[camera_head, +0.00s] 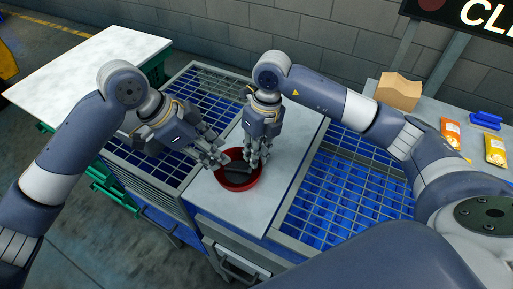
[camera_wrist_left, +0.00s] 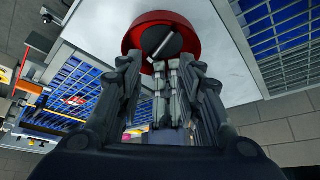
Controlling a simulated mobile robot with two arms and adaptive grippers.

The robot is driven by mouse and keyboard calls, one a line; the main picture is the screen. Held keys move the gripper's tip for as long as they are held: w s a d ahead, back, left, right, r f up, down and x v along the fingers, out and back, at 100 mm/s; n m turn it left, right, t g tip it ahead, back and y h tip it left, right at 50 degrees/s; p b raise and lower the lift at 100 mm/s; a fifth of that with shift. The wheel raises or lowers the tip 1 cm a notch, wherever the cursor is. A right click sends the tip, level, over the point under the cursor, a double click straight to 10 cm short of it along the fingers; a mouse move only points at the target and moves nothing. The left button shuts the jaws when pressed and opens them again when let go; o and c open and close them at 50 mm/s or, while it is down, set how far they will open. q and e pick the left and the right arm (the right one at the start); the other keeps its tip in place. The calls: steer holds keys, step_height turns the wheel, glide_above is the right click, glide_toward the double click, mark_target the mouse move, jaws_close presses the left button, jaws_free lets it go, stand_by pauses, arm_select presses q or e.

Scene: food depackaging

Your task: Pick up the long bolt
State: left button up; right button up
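A red bowl (camera_head: 240,184) stands on the pale worktop, with a dark object (camera_head: 236,168) inside. In the left wrist view, the red bowl (camera_wrist_left: 140,22) shows a dark interior and a thin pale bar (camera_wrist_left: 161,46), which may be the long bolt; I cannot tell for sure. My left gripper (camera_head: 219,158) is at the bowl's left side, its fingers spread (camera_wrist_left: 162,70) towards the bowl. My right gripper (camera_head: 257,158) points down at the bowl's right rim; its finger opening is not clear. The fingers hide part of the bowl.
Blue-lined wire crates (camera_head: 340,200) flank the worktop (camera_head: 250,215). A white table (camera_head: 85,70) stands at the left. A side counter at the right holds a cardboard box (camera_head: 399,92), orange and yellow packets (camera_head: 495,150) and blue items (camera_head: 484,119).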

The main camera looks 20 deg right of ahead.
mark_target(237, 169)
stand_by(0.3)
arm_select(q)
steer(key=shift+c, duration=0.3)
steer(key=shift+c, duration=1.2)
steer(key=d+f+m+y, duration=0.1)
steer(key=f+m, duration=0.1)
steer(key=d+f+m, duration=0.2)
steer(key=f, duration=0.1)
steer(key=d+f+m+y, duration=0.1)
steer(key=f+m, duration=0.1)
steer(key=f, duration=0.1)
steer(key=shift+s+d+y, duration=0.2)
steer(key=shift+d+y, duration=0.05)
steer(key=shift+y, duration=0.05)
steer(key=shift+f, duration=0.1)
jaws_close()
